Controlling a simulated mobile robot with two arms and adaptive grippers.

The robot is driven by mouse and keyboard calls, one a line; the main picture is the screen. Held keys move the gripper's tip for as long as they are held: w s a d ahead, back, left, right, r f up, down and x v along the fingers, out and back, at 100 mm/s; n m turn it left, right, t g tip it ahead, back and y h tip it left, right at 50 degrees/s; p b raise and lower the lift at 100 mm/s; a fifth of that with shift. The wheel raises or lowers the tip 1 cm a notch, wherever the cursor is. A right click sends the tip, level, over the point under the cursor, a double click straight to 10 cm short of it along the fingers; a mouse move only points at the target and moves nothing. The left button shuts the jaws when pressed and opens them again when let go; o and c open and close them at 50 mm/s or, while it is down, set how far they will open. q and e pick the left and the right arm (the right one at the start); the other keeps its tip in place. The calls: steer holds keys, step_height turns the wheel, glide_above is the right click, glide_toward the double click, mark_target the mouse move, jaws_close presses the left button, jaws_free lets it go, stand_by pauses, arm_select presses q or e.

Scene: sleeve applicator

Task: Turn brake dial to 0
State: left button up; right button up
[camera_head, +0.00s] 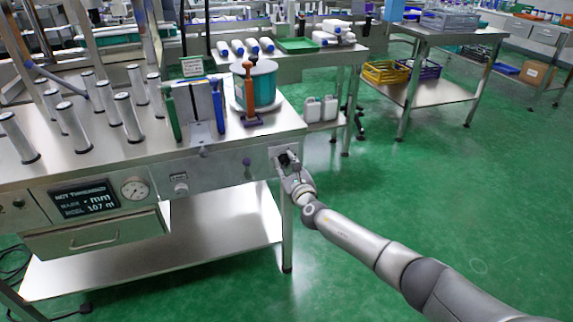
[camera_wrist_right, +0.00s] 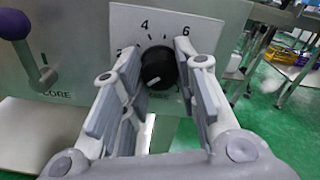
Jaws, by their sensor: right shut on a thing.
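The brake dial is a black round knob (camera_wrist_right: 158,66) on a white scale plate (camera_wrist_right: 180,25) in the right wrist view. The numbers 4 and 6 show on the plate, and a 2 is partly covered by a finger. The dial's white mark points down and slightly left, and the lower part of the scale is hidden. My right gripper (camera_wrist_right: 158,84) is shut on the dial, with one finger on each side. In the head view my right gripper (camera_head: 288,165) is at the front panel's right end and covers most of the dial. My left gripper is not in view.
A lever with a purple knob (camera_wrist_right: 14,24) stands left of the dial. The steel bench (camera_head: 190,150) carries upright silver cylinders (camera_head: 128,117) and a teal spool (camera_head: 262,88). A display (camera_head: 85,199) and a gauge (camera_head: 135,189) are on its front. Green floor (camera_head: 430,190) to the right is clear.

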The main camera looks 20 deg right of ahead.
steer(key=shift+s+f, duration=0.1)
steer(key=shift+f, duration=0.2)
steer(key=o, duration=1)
steer(key=shift+r, duration=0.15)
steer(key=shift+s+d, duration=0.2)
steer(key=shift+s, duration=5.8)
